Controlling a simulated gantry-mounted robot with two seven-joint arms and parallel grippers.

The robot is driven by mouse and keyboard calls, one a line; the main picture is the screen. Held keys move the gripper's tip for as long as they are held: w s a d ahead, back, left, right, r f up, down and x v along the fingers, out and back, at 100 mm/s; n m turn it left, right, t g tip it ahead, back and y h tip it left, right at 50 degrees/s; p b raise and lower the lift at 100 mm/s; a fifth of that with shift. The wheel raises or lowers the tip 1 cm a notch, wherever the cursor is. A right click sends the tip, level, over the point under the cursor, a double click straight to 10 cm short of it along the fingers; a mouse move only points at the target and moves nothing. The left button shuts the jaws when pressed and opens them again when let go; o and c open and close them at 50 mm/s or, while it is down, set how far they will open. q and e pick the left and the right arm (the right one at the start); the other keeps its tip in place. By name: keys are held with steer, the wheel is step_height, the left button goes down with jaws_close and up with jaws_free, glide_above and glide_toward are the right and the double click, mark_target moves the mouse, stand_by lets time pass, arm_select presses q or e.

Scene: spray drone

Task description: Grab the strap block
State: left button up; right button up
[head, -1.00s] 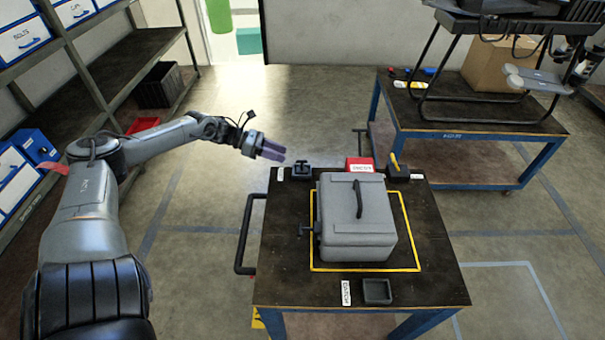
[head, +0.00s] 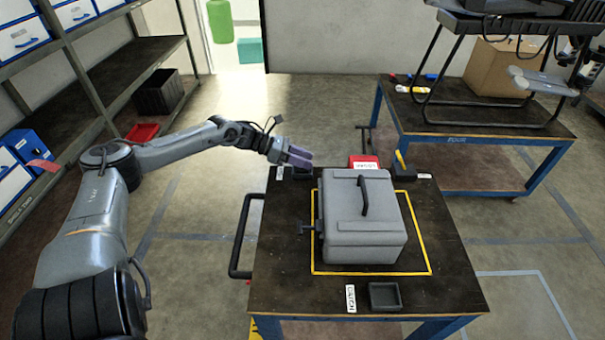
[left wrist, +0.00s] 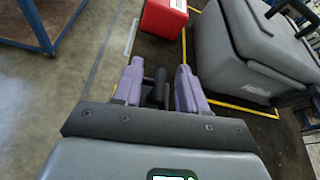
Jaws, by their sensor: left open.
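The strap block (head: 306,175) is a small dark block at the back left corner of the work table (head: 277,262), mostly hidden behind my left gripper in the head view. My left gripper (head: 302,156) is open, its purple fingers over the block. In the left wrist view a black upright part of the block (left wrist: 159,84) shows between the two fingers (left wrist: 158,88). I cannot tell whether either finger touches it. My right gripper is not in view.
A grey lidded case (head: 362,225) with a black handle stands inside a yellow outline, close to the block. A red box (head: 364,162) and a dark holder with a yellow item (head: 402,166) sit along the back edge. A black tray (head: 385,296) lies at the front.

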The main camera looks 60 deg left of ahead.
arm_select(q)
steer(key=shift+w+d+f, duration=0.1)
steer(key=shift+w+d, duration=0.05)
steer(key=shift+w, duration=0.05)
steer(key=shift+c, duration=0.4)
jaws_close()
